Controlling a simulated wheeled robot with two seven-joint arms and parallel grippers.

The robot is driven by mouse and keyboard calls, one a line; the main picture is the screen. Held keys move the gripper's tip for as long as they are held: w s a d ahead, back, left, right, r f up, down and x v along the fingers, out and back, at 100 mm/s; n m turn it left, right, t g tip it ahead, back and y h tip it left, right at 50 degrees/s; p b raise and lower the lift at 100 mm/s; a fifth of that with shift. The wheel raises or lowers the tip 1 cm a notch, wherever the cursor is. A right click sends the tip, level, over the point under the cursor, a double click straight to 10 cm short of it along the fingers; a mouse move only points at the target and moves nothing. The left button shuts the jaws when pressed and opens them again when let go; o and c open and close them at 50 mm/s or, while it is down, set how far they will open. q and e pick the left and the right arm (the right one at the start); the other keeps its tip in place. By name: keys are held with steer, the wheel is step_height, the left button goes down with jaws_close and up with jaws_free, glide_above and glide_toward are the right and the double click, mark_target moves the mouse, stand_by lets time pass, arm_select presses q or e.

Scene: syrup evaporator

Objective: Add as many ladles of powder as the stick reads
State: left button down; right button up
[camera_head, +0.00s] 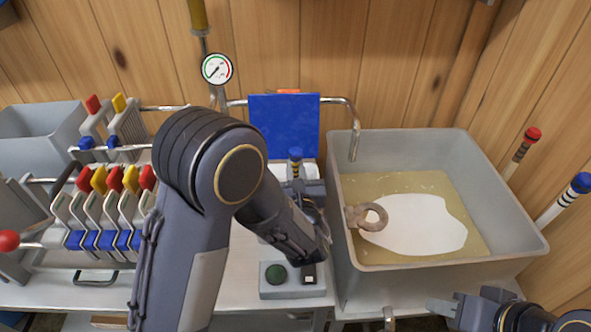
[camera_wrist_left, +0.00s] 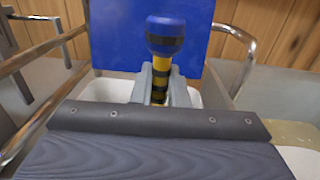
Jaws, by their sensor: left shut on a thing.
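A stick with a blue knob (camera_head: 295,153) and yellow and black bands stands upright in my left gripper (camera_head: 308,190). In the left wrist view the grey fingers (camera_wrist_left: 163,85) are shut on the stick (camera_wrist_left: 165,38) below its knob. Its lower end is hidden. A white tub (camera_wrist_left: 120,90) shows behind the fingers. The grey basin (camera_head: 440,150) holds tan liquid (camera_head: 390,182) with a white patch (camera_head: 425,225); I cannot tell whether the patch is powder or foam. A tan ring-shaped piece (camera_head: 374,216) is at its left side. My right gripper (camera_head: 440,307) is in front of the basin, its jaws unclear.
A blue panel (camera_head: 283,125) stands behind the stick. A rack of coloured-handled pieces (camera_head: 100,205) fills the left. Red-capped (camera_head: 526,144) and blue-capped (camera_head: 565,200) sticks are at right. A gauge (camera_head: 216,69) hangs above.

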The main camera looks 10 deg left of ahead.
arm_select(q)
steer(key=shift+s+f, duration=0.1)
steer(key=shift+f, duration=0.3)
step_height(320, 180, up, 16)
steer(key=p, duration=1.1)
steer(key=shift+r, duration=0.25)
stand_by(1.3)
